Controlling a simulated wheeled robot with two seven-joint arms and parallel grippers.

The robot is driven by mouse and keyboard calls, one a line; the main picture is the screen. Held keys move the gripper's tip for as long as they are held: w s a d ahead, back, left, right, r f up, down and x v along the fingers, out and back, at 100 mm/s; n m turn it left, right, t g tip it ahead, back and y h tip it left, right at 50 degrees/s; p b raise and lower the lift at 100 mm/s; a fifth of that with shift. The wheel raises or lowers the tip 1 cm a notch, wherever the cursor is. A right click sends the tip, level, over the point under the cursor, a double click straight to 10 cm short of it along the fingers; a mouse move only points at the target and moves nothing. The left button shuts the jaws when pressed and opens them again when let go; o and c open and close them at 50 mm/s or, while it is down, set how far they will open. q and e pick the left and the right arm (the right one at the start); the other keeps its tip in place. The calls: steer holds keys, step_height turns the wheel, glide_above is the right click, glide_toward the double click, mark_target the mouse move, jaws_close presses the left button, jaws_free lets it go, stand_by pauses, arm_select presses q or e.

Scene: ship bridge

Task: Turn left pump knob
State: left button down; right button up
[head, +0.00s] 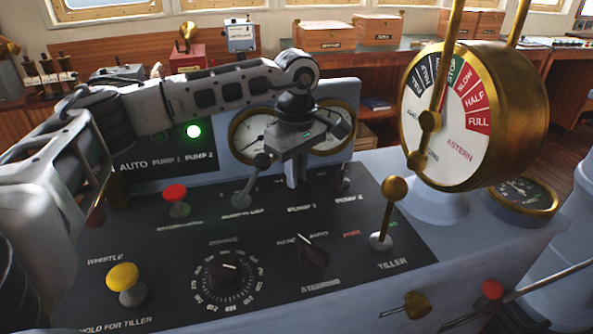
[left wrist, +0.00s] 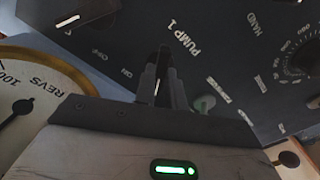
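The left pump knob (left wrist: 162,62), dark and beside the label PUMP 1, is between the fingers of my left gripper (left wrist: 164,88) in the left wrist view. A pale line, apparently its pointer, shows between the fingers. The fingers are close together on both sides of it, apparently shut on it. In the head view my left gripper (head: 298,182) points down at the black panel (head: 250,215) and hides most of this knob. The second pump knob (head: 341,180) stands just to its right; a dark knob (left wrist: 85,10) also shows in the left wrist view. My right gripper is not in view.
The tiller lever (head: 390,215) and brass telegraph (head: 480,110) stand to the right. A dark steering knob (head: 313,255), course dial (head: 228,270), red button (head: 176,198) and yellow whistle button (head: 123,280) are nearer. A green lamp (head: 194,131) is lit behind.

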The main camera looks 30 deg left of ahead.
arm_select(q)
steer(key=shift+m, duration=0.3)
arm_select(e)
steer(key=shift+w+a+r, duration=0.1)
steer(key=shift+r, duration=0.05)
arm_select(q)
steer(key=shift+m, duration=0.5)
steer(key=m+b, duration=0.1)
steer(key=m, duration=0.6)
steer(key=shift+m, duration=0.3)
steer(key=shift+m+b, duration=0.3)
steer(key=shift+m, duration=1.1)
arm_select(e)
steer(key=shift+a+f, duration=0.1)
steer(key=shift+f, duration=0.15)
arm_select(q)
steer(key=c, duration=1.5)
jaws_free()
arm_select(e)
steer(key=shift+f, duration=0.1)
arm_select(q)
steer(key=shift+o, duration=0.2)
steer(key=shift+r, duration=0.1)
